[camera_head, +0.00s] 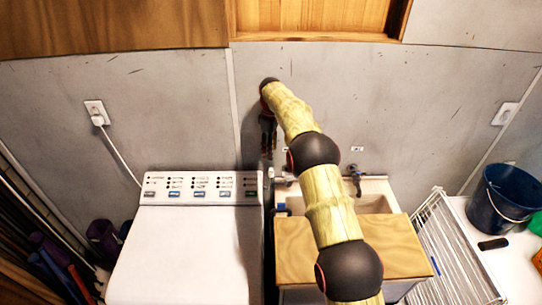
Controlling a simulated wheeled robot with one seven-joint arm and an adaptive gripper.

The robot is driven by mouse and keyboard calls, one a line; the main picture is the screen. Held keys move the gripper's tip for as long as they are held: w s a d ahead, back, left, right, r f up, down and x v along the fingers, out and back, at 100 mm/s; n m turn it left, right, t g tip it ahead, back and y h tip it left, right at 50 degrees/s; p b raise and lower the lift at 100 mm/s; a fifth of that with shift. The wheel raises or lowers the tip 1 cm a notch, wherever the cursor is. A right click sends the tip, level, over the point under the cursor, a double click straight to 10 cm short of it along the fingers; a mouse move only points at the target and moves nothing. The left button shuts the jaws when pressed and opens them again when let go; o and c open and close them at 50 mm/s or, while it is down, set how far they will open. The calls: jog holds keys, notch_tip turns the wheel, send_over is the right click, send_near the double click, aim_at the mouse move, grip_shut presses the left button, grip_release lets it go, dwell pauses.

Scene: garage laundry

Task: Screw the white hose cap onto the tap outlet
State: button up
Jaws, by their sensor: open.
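My gripper (268,150) points down in front of the grey wall, just behind the right back corner of the washing machine. It is small and dark here, and its jaws are open. A small white piece (271,172) shows just below the fingers; it may be the white hose cap, but it is too small to be sure. I cannot tell whether it touches the fingers or a tap outlet. A dark tap (355,174) stands on the wall above the sink, right of my arm. My arm hides much of the wall and fittings between.
The white washing machine (185,255) stands left of the sink (372,203), which has a wooden board (295,262) across its front. A white drying rack (445,250) and a dark blue bucket (503,197) are at the right. A wall socket (96,113) has a cable plugged in.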

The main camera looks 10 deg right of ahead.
jog(key=shift+r, duration=0.2)
notch_tip(320, 180, up, 6)
jog(key=p, duration=0.5)
jog(key=shift+f+p, duration=0.1)
jog(key=shift+p, duration=0.25)
